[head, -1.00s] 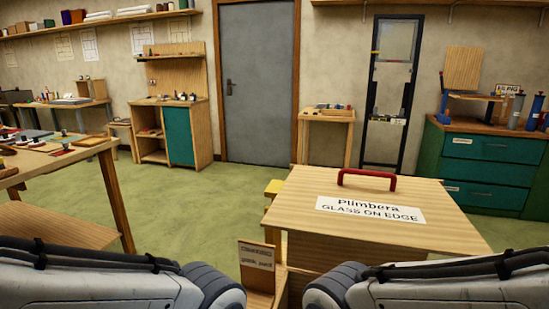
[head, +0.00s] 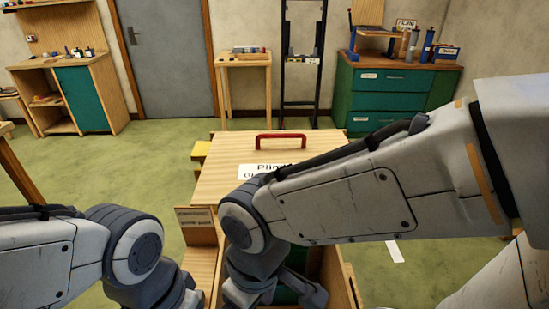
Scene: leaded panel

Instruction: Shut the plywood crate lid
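The plywood crate lid (head: 222,148) has a red handle (head: 281,137) near its far edge and a white label, partly hidden by my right arm. Below the lid, the near part of the plywood crate (head: 348,285) shows an opening between its walls, with something dark green inside. The lid's angle is hard to judge. My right arm crosses in front of the lid, and its dark wrist end with the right gripper (head: 290,292) is low over the crate opening. Its fingers are not clear. My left arm ends at the bottom edge; its gripper is out of view.
A small plywood piece with a grey label (head: 194,217) stands at the crate's left. A white strip (head: 395,251) lies on the green floor at right. A green drawer cabinet (head: 390,90) stands at the back. Floor left of the crate is clear.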

